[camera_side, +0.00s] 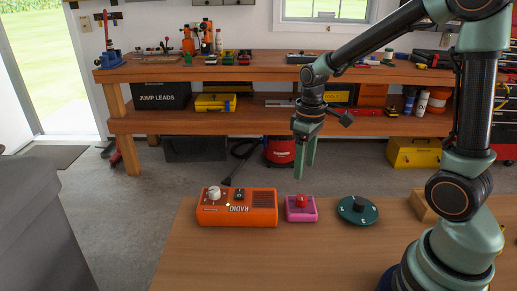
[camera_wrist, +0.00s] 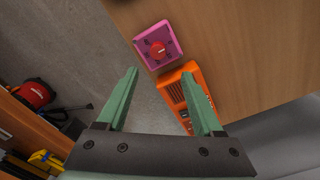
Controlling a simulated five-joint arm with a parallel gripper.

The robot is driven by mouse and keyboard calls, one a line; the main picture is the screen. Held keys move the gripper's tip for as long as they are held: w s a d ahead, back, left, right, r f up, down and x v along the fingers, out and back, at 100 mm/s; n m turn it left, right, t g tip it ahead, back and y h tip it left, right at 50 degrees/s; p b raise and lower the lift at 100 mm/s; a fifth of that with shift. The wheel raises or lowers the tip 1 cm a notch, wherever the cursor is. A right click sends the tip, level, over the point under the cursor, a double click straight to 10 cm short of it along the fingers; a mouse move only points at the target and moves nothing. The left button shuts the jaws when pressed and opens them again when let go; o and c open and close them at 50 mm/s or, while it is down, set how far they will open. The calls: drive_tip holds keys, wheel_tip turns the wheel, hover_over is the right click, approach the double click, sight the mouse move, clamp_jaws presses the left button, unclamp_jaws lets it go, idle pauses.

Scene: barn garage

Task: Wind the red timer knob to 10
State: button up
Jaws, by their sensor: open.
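The red timer knob (camera_side: 302,201) sits on top of a small pink box (camera_side: 301,215) on the wooden table. In the wrist view the red knob (camera_wrist: 158,50) shows from above on the pink box (camera_wrist: 172,38), with dark marks around it. My gripper (camera_side: 307,172) points down above and behind the table's far edge, close to the pink box but apart from it. In the wrist view my gripper (camera_wrist: 163,100) is open, its two green fingers spread with nothing held between them. The knob lies beyond the fingertips. The number the knob points to is too small to read.
An orange radio (camera_side: 262,206) with a white knob stands left of the pink box. A dark green disc with a black knob (camera_side: 358,208) sits to the right. A wooden block (camera_side: 421,206) lies farther right. The table's front area (camera_side: 270,262) is clear.

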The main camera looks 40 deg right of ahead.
sight(301, 197)
drive_tip(key=f, duration=1)
drive_tip(key=shift+d+f, duration=0.15)
drive_tip(key=shift+d, duration=0.05)
clamp_jaws()
